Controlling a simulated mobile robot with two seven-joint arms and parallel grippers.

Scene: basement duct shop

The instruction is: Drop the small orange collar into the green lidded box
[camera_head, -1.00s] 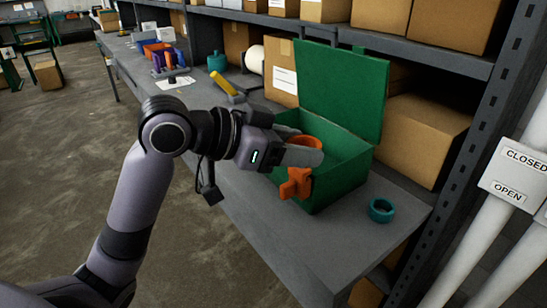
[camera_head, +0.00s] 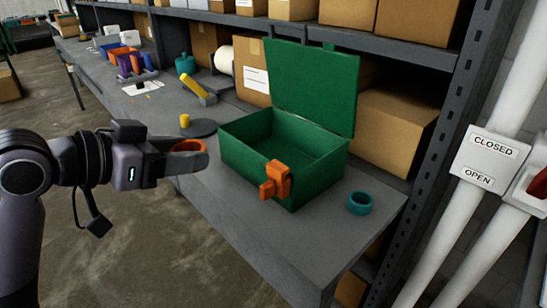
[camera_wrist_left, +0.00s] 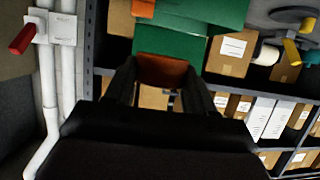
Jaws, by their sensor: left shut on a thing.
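The small orange collar (camera_head: 190,145) is between the fingers of my left gripper (camera_head: 192,157), which is shut on it. In the left wrist view the collar (camera_wrist_left: 163,70) shows between the two dark fingers (camera_wrist_left: 160,84). The green lidded box (camera_head: 243,164) stands on the bench, to the right of the gripper and apart from it. Its lid (camera_head: 314,88) is raised at the back, and the visible inside looks empty. An orange latch (camera_head: 277,180) is on its front. My right gripper is not in view.
A teal ring (camera_head: 359,203) lies on the bench (camera_head: 270,228) right of the box. A dark round plate (camera_head: 202,128), a yellow cylinder (camera_head: 184,120) and a yellow-handled tool (camera_head: 195,88) lie left of it. Shelves with cartons (camera_head: 394,125) stand behind. White pipes (camera_head: 447,243) are at right.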

